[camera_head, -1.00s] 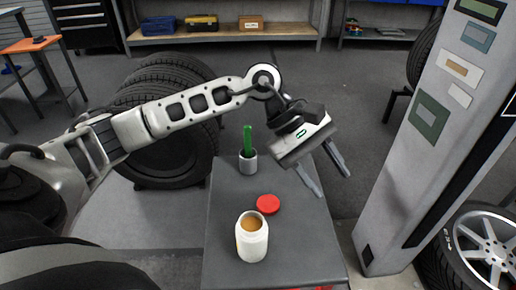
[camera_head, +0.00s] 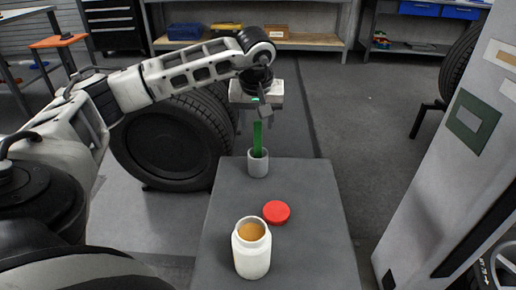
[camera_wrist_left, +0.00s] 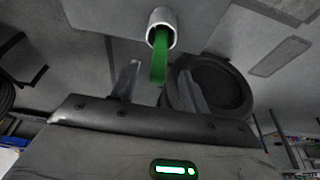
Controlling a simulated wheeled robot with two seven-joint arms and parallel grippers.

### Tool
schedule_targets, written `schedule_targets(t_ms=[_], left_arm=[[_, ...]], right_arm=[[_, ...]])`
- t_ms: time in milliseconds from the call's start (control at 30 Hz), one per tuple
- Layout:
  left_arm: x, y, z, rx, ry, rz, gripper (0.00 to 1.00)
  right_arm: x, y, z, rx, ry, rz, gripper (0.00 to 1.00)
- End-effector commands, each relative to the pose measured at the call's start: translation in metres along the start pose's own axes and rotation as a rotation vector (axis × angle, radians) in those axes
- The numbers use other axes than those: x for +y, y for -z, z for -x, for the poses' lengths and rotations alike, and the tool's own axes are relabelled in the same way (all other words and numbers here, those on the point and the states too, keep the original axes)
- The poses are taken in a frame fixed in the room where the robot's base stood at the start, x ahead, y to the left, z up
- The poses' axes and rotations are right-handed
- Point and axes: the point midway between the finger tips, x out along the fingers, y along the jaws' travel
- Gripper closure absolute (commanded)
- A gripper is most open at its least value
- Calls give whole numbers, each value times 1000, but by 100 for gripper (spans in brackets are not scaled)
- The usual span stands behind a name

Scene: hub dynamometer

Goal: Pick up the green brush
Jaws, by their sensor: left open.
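The green brush (camera_head: 257,138) stands upright in a small light-grey cup (camera_head: 258,164) at the far end of the grey table. My left gripper (camera_head: 262,112) is open and empty, at the upper part of the brush in the head view. In the left wrist view the brush (camera_wrist_left: 158,62) comes out of the cup (camera_wrist_left: 162,22) toward the gripper (camera_wrist_left: 160,85), and its end lies near the gap between the two fingers. I cannot tell whether a finger touches it. My right gripper is not in view.
A white jar (camera_head: 251,252) with orange-brown contents stands open at the table's near end. A red lid (camera_head: 276,212) lies behind it on the grey table (camera_head: 315,215). Stacked tyres (camera_head: 170,145) are left of the table; a grey pillar (camera_head: 455,170) is at the right.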

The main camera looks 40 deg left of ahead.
Motion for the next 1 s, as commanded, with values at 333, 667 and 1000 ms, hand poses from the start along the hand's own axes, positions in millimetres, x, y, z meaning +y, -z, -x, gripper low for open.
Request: schedule_targets(t_ms=[333, 667, 1000], left_arm=[[1, 6, -39, -3, 0, 1, 55], [1, 7, -58, -1, 0, 0, 55], [1, 7, -58, -1, -1, 0, 100]], right_arm=[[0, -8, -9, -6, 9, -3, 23], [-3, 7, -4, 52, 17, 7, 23], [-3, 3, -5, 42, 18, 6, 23]])
